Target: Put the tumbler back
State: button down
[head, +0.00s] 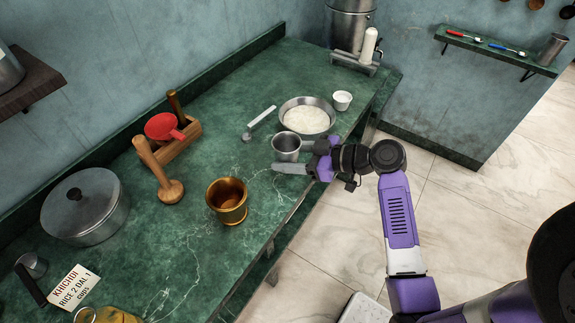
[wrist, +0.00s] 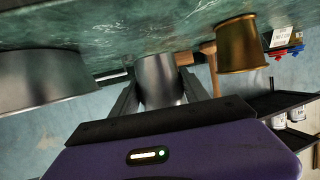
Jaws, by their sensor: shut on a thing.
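A steel tumbler (head: 287,143) is near the front edge of the green counter, just in front of the rice pan. My gripper (head: 300,162) comes from the right and is shut on it. In the wrist view, which is upside down, the tumbler (wrist: 160,78) sits between the two fingers. It looks upright on or just over the counter; I cannot tell whether it touches. Another steel cup (head: 553,48) stands on the wall shelf (head: 495,50) at the upper right.
A pan of rice (head: 307,117), a white cup (head: 342,100) and a ladle (head: 258,124) are behind. A brass pot (head: 228,201) stands to the left, with bare counter between. A wooden holder (head: 178,146) and lidded pot (head: 86,207) are further left.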

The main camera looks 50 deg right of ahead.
jog(key=shift+f, duration=2)
jog(key=shift+f, duration=0.15)
jog(key=c, duration=0.6)
grip_release()
jog(key=shift+o, duration=0.2)
